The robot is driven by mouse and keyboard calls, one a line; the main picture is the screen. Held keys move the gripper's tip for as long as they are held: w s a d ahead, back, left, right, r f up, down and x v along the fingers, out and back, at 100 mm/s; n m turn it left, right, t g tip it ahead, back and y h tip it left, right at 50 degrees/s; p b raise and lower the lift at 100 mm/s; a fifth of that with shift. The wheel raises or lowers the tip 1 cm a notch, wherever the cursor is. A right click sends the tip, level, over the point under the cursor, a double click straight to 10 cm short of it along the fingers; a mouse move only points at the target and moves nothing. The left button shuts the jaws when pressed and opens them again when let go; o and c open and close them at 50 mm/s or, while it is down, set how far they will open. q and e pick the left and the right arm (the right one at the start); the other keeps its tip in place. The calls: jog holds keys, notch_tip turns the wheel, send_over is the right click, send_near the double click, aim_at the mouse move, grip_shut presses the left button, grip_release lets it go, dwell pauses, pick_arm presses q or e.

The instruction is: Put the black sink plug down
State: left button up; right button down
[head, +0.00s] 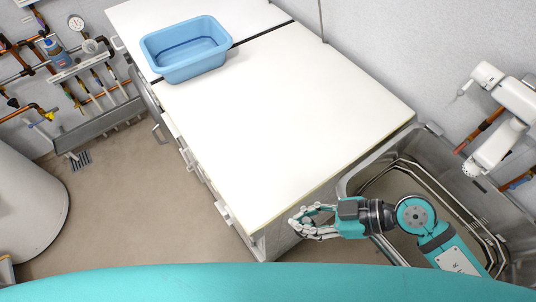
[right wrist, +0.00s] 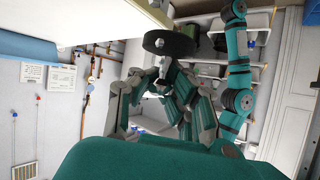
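The black sink plug (right wrist: 180,43) is a dark round disc in the right wrist view, at the fingertips of my right gripper (right wrist: 160,82). The fingers come together at a small stem below the disc in the picture and look shut on it. In the head view my right gripper (head: 297,222) is beside the front right corner of the white counter (head: 280,115), over the floor side. I cannot make out the plug in the head view; the hand seems to hide it. My left gripper is not in view.
A blue tub (head: 187,62) stands at the counter's far left end. A grey metal washtub basin (head: 352,184) with a wire frame lies to the right, under my right arm. The counter's middle is clear.

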jog(key=w+a, duration=0.1)
jog(key=w, duration=0.2)
jog(key=w+a+p, duration=0.1)
jog(key=w+a, duration=0.1)
jog(key=w, duration=0.1)
jog(key=w+a+p, duration=0.1)
jog(key=w+a, duration=0.1)
jog(key=w, duration=0.1)
jog(key=shift+a+f, duration=0.15)
jog(key=w, duration=0.1)
jog(key=w+a, duration=0.1)
jog(key=w, duration=0.1)
jog(key=shift+w+a+f, duration=0.2)
jog(key=shift+a+f, duration=0.15)
jog(key=shift+a, duration=0.05)
jog(key=shift+w+a+f+p, duration=0.15)
jog(key=shift+w+a+p, duration=0.2)
jog(key=shift+w, duration=0.3)
jog(key=shift+f, duration=0.25)
notch_tip(320, 180, down, 2)
jog(key=shift+f, duration=0.45)
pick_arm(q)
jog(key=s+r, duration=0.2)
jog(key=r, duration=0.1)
pick_arm(e)
jog(key=shift+f, duration=0.15)
